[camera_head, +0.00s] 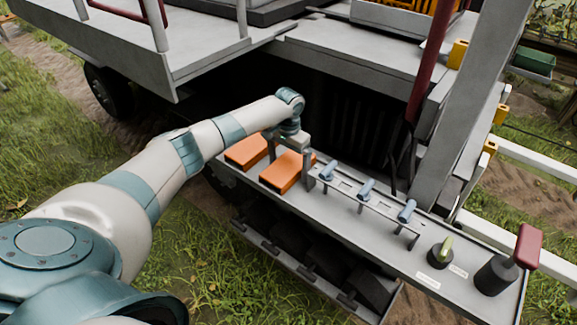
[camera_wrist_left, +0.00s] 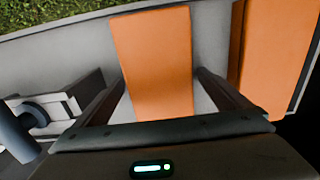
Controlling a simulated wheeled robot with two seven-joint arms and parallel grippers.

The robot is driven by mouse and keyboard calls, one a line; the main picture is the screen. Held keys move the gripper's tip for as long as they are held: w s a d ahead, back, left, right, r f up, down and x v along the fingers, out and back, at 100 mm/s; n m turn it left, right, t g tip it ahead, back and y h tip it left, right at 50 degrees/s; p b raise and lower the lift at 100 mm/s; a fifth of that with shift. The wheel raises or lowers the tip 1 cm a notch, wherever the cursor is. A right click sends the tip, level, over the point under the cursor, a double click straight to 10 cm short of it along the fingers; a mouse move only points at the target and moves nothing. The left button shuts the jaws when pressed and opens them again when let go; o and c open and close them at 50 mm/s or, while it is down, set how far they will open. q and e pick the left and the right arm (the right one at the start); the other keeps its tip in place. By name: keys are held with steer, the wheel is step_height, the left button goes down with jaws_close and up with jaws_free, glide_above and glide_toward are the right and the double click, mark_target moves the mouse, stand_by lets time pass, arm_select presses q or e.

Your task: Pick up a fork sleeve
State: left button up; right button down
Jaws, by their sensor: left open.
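Two orange blocks, which look like the fork sleeves, lie side by side on a grey shelf (camera_head: 345,212). The right orange sleeve (camera_head: 287,173) is closest to my left gripper (camera_head: 307,160), which is just above its far right end. In the left wrist view that sleeve (camera_wrist_left: 155,60) shows between the two spread fingers of my open left gripper (camera_wrist_left: 162,78). Neither finger is seen clamping it; whether they touch it I cannot tell. The left orange sleeve (camera_head: 246,152) also shows in the wrist view (camera_wrist_left: 280,55), outside the fingers. My right gripper is not in view.
Blue-handled levers (camera_head: 366,190) stand on the shelf right of the sleeves, with a green-yellow knob (camera_head: 445,247) and a red-topped lever (camera_head: 528,246) farther right. A grey machine platform (camera_head: 190,50) overhangs behind my arm. Grass lies in front of the shelf.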

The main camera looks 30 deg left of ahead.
mark_target(289, 164)
arm_select(q)
steer(key=c, duration=1.3)
steer(key=shift+r, duration=0.15)
steer(key=shift+w+r, duration=0.1)
steer(key=shift+r, duration=0.55)
step_height(289, 164, up, 7)
steer(key=shift+f+b, duration=0.2)
steer(key=shift+b, duration=0.85)
steer(key=shift+r, duration=0.95)
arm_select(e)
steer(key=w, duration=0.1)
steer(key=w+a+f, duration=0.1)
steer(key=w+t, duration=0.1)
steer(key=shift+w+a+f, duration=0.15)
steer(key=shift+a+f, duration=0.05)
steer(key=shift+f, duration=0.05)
